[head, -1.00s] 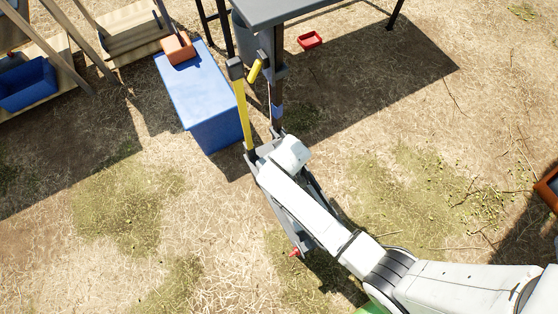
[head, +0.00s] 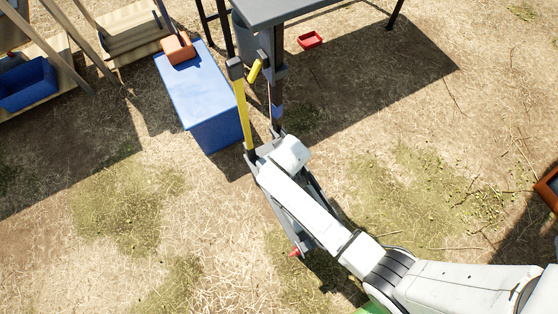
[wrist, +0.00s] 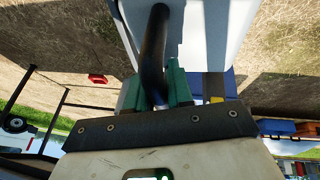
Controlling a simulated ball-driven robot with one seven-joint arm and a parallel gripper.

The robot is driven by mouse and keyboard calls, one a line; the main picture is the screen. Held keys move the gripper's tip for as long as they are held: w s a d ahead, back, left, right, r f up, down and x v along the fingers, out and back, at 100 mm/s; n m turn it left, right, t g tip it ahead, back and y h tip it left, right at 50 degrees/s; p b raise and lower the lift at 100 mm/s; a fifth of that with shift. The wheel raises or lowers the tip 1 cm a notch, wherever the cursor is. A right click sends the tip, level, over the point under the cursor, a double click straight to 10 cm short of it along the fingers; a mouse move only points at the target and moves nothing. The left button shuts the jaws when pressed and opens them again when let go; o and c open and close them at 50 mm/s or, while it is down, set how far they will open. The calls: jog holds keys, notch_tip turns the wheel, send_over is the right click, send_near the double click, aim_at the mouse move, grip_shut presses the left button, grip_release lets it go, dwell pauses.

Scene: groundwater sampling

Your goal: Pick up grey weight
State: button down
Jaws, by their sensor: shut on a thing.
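My gripper (wrist: 155,90) is in the wrist view with its teal fingers on either side of a dark curved bar (wrist: 154,42). It is shut on this bar. The bar runs up from between the fingers in front of a pale, blue-edged surface. I cannot make out a whole grey weight, nor whether the bar is part of it. In the head view my arm's end is beside the foot of a yellow bar (head: 241,108) and a dark post. The fingertips are hidden there by my own wrist.
A blue box (head: 200,85) with an orange block (head: 179,48) on it stands left of the post. A grey tabletop (head: 285,8) overhangs at the top. A red tray (head: 310,39) lies on the ground behind. The dry ground at right centre is open.

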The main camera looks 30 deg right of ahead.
jog(key=shift+w+r, duration=0.2)
jog(key=shift+w, duration=0.05)
jog(key=shift+r, duration=0.1)
